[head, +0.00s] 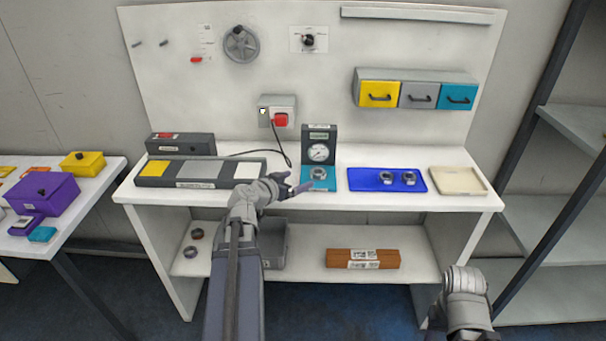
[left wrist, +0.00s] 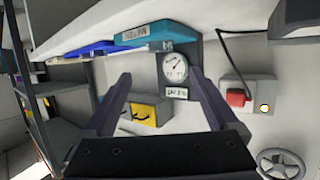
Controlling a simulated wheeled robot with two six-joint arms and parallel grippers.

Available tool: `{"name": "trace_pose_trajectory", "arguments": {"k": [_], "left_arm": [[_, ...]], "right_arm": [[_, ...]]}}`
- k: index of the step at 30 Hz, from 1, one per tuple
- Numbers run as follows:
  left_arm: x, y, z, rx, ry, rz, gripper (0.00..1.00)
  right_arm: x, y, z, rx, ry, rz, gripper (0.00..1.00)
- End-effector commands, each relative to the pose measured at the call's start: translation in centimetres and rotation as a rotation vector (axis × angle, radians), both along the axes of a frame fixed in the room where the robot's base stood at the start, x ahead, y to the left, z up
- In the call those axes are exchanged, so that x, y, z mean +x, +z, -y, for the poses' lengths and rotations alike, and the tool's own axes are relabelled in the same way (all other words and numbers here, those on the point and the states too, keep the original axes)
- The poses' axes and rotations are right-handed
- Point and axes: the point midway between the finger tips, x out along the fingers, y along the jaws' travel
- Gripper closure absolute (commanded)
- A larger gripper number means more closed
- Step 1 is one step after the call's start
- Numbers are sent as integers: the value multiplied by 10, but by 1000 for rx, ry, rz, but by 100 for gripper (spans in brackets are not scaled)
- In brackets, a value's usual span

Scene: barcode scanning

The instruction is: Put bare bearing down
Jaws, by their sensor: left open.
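A bare metal bearing (head: 318,173) sits on the teal base (head: 328,185) of the dial gauge stand (head: 319,153). Two similar bearings (head: 398,178) lie on the blue tray (head: 360,186) to its right. My left gripper (head: 297,183) is open and empty just left of the bearing, at the front left of the teal base. In the left wrist view the gauge dial (left wrist: 173,68) shows between the open fingers (left wrist: 160,95), but I cannot make out the bearing clearly. My right gripper (head: 466,283) is low at the right, in front of the bench; its fingers do not show.
A grey tray (head: 200,183) with yellow, grey and white sections lies left. A cream tray (head: 458,181) lies at the bench's right end. A red-button box (head: 280,112) and coloured drawers (head: 418,92) hang on the back panel. Brown boxes (head: 362,259) lie on the lower shelf.

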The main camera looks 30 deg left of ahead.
Motion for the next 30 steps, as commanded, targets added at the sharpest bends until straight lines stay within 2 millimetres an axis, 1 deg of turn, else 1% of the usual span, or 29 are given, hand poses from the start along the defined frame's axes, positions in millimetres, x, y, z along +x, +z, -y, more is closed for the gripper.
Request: {"name": "trace_pose_trajectory", "arguments": {"k": [1, 3, 13, 14, 16, 17, 20, 21, 23, 24, 26, 27, 29, 30], "left_arm": [[-4, 2, 0, 0, 1, 0, 7], [-7, 3, 0, 0, 1, 0, 7], [-7, 2, 0, 0, 0, 0, 7], [-7, 2, 1, -1, -3, -2, 7], [-4, -1, 12, -8, -24, -17, 7], [-2, -4, 22, -14, -44, -31, 7], [7, -21, 74, -43, -142, -120, 7], [9, -30, 102, -59, -190, -174, 7], [7, -46, 146, -76, -264, -269, 7], [4, -57, 175, -82, -307, -339, 7], [-5, -73, 213, -87, -362, -444, 7], [-14, -83, 237, -85, -391, -517, 7], [-28, -97, 269, -71, -423, -627, 7], [-39, -105, 288, -56, -436, -699, 7]], "right_arm": [[0, 2, 0, 0, 0, 0, 50], [0, 3, 0, 0, 0, 0, 50], [0, 3, 0, 0, 0, 0, 50], [0, 3, 0, 0, 0, 0, 50], [0, 3, 0, 0, 0, 0, 50], [0, 3, 0, 0, 0, 0, 50], [0, 3, 0, 0, 0, 0, 50], [0, 3, 0, 0, 0, 0, 50], [0, 3, 0, 0, 0, 0, 50], [0, 3, 0, 0, 0, 0, 50], [0, 3, 0, 0, 0, 0, 50], [0, 3, 0, 0, 0, 0, 50], [0, 3, 0, 0, 0, 0, 50], [0, 3, 0, 0, 0, 0, 50]]}}
